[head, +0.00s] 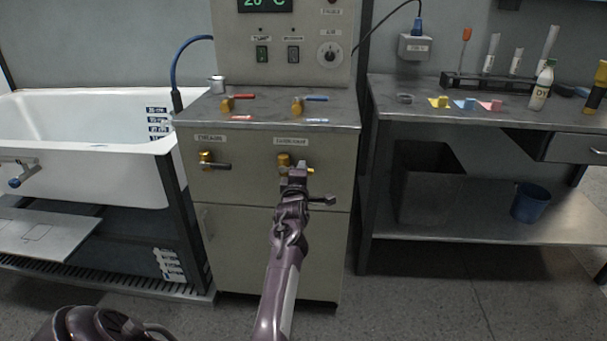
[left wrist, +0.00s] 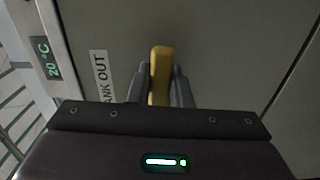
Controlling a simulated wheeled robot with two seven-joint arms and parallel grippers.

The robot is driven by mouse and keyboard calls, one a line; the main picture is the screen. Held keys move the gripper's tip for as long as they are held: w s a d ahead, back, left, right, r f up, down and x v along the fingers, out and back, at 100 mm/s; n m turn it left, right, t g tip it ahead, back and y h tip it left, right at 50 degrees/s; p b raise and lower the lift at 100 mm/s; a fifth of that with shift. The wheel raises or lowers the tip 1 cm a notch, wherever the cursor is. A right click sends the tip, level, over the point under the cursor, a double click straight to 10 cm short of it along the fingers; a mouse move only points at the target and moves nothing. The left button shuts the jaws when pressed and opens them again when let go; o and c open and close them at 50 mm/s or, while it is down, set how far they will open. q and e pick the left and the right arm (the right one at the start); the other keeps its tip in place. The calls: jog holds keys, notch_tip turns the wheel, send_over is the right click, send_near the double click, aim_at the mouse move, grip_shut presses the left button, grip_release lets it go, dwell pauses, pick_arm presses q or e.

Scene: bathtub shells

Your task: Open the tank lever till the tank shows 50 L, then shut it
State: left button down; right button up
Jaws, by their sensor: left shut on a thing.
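The tank lever is yellow and shows upright between the fingers in the left wrist view (left wrist: 161,72), beside a label (left wrist: 101,75) reading "ANK OUT", its first letter hidden. In the head view, its brass valve (head: 284,160) is on the front of the beige cabinet, right of the drain valve (head: 206,158). My left gripper (head: 298,172) is shut on the lever and hides part of it in the head view. A display (head: 265,4) on the panel above reads 20 °C. I see no litre reading in either view. My right gripper is not in view.
A white bathtub (head: 90,155) with a side lever stands at the left. A red-handled valve (head: 238,99) and a blue-handled valve (head: 308,101) are on the cabinet top. A metal bench (head: 430,120) with bottles and tubes stands at the right. A dark bin (head: 425,185) is below it.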

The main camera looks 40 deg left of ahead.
pick_arm(q)
jog(key=shift+r+n, duration=0.3)
jog(key=shift+n, duration=0.1)
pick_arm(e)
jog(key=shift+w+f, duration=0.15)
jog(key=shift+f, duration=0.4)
pick_arm(q)
jog(key=c, duration=1.3)
grip_release()
jog(key=shift+w+f, duration=0.1)
jog(key=shift+f, duration=0.1)
